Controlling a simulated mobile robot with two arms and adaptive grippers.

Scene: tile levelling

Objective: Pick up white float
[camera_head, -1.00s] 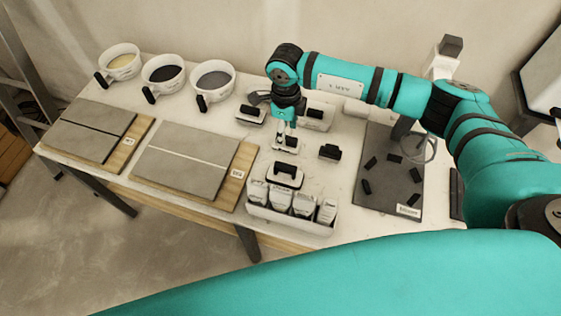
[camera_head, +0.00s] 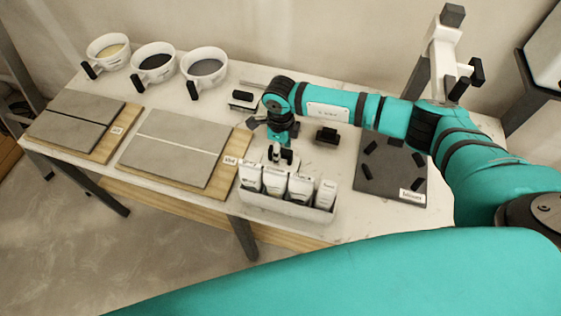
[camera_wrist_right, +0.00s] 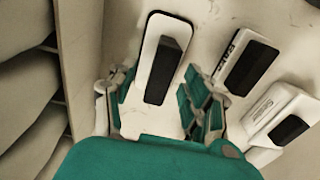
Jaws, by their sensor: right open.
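A white float with a black handle lies on the table behind the box of bags, partly hidden by my right gripper (camera_head: 281,147) in the head view. In the right wrist view this white float (camera_wrist_right: 160,70) lies between the two spread fingers of my right gripper (camera_wrist_right: 158,105), which is open and empty. The fingers are on either side of the float, and I cannot tell whether they touch it. My left gripper is not in view.
More white tools with black handles (camera_wrist_right: 247,66) lie close by on the right in the wrist view. A box of several bags (camera_head: 285,203) stands at the front edge. Tile boards (camera_head: 172,148), pots (camera_head: 205,68) and a dark mat (camera_head: 395,178) are around.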

